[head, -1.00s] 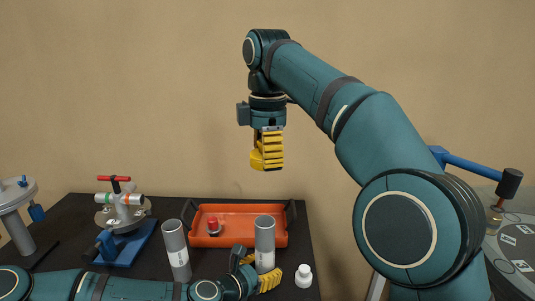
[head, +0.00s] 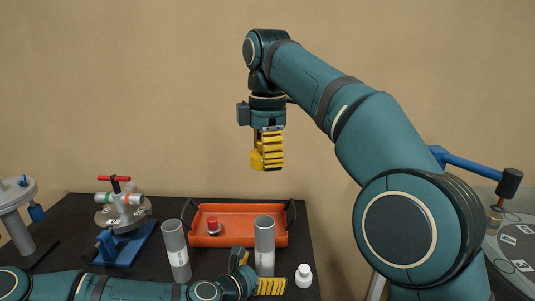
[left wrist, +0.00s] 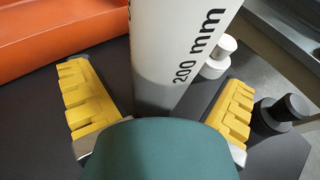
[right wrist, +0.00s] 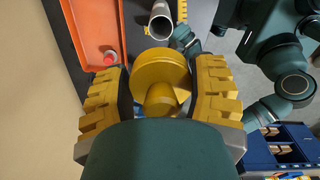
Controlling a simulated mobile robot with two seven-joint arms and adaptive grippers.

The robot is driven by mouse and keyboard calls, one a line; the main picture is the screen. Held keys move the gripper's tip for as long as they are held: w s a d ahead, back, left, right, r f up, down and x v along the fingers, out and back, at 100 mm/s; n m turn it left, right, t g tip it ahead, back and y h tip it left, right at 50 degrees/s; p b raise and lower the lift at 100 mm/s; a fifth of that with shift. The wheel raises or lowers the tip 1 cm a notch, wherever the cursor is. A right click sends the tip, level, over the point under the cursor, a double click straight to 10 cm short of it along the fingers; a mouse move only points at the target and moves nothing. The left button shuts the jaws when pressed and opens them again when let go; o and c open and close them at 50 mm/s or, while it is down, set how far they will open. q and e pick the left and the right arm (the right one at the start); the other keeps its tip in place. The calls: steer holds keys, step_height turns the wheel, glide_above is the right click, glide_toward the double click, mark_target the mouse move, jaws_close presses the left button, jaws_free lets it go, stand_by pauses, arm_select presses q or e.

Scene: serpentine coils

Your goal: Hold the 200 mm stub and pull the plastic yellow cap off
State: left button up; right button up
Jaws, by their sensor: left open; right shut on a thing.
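The 200 mm stub (head: 264,238), a grey upright tube, stands on the dark table in front of the orange tray. Its top carries no cap. My left gripper (head: 258,272) is low beside it, open. In the left wrist view the stub (left wrist: 180,50), with its "200 mm" print, rises between the spread yellow fingers, with gaps on both sides. My right gripper (head: 267,150) is high above the table, shut on the plastic yellow cap. In the right wrist view the cap (right wrist: 160,75), a round disc with a narrower stem, sits between the fingers.
A second grey tube (head: 176,250) stands left of the stub. The orange tray (head: 255,214) holds a red-topped item (head: 213,224). A white bottle (head: 303,276) stands right of the stub. A valve assembly (head: 122,210) on a blue base is farther left.

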arm_select(q)
steer(key=p+v, duration=0.3)
steer(key=v, duration=0.5)
steer(key=shift+a+r+p, duration=0.1)
steer(key=shift+r+p, duration=0.05)
steer(key=shift+p, duration=0.25)
arm_select(e)
step_height(320, 180, up, 4)
steer(key=shift+f, duration=0.1)
arm_select(q)
steer(key=shift+s+a, duration=0.2)
steer(key=shift+s, duration=0.1)
